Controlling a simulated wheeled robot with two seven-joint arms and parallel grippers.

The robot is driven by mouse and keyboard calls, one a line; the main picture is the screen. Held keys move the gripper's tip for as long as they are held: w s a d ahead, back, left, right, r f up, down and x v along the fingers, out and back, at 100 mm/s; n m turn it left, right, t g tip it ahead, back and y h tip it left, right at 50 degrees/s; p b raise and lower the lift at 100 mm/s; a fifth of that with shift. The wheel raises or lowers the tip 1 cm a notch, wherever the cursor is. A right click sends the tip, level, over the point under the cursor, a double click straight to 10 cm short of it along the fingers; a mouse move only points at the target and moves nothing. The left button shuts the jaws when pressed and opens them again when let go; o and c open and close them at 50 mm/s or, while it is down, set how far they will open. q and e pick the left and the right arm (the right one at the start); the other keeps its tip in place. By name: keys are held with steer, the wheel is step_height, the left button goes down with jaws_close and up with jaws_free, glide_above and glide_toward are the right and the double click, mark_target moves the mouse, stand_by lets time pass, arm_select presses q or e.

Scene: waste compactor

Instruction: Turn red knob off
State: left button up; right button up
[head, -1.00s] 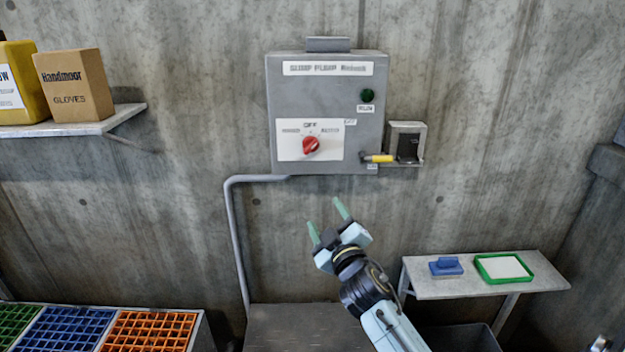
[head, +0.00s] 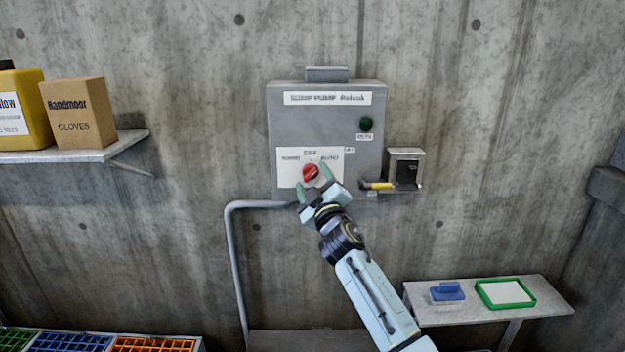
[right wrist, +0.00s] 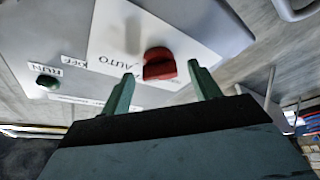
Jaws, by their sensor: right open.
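The red knob (head: 311,172) sits on a white label plate (head: 288,168) on the front of the grey pump control box (head: 277,125). OFF is printed above it, with AUTO to its right. The knob's exact pointing direction is hard to tell. My left gripper is not in view.
A small bracket box with a yellow-handled item (head: 376,185) is mounted right of the control box. A grey conduit (head: 233,235) runs below it.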

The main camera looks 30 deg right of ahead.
steer(key=shift+w+d+r, duration=0.1)
steer(key=shift+w+r, duration=0.05)
steer(key=shift+w, duration=0.2)
steer(key=c, duration=1)
steer(key=n+p, duration=0.2)
steer(key=p, duration=0.1)
steer(key=n+g+y+p, duration=0.1)
steer(key=n+p, duration=0.2)
steer(key=p, duration=0.1)
steer(key=n+y+p, duration=0.1)
steer(key=n+p, duration=0.2)
steer(key=p, duration=0.1)
steer(key=shift+r+g, duration=0.35)
steer(key=shift+g, duration=0.05)
steer(key=shift+f+n+g+y+p, duration=0.15)
steer(key=shift+n+g+y+p, duration=0.2)
steer(key=shift+n+p, duration=0.85)
steer(key=shift+m, duration=0.3)
steer(key=o, duration=1)
steer(key=shift+s, duration=0.2)
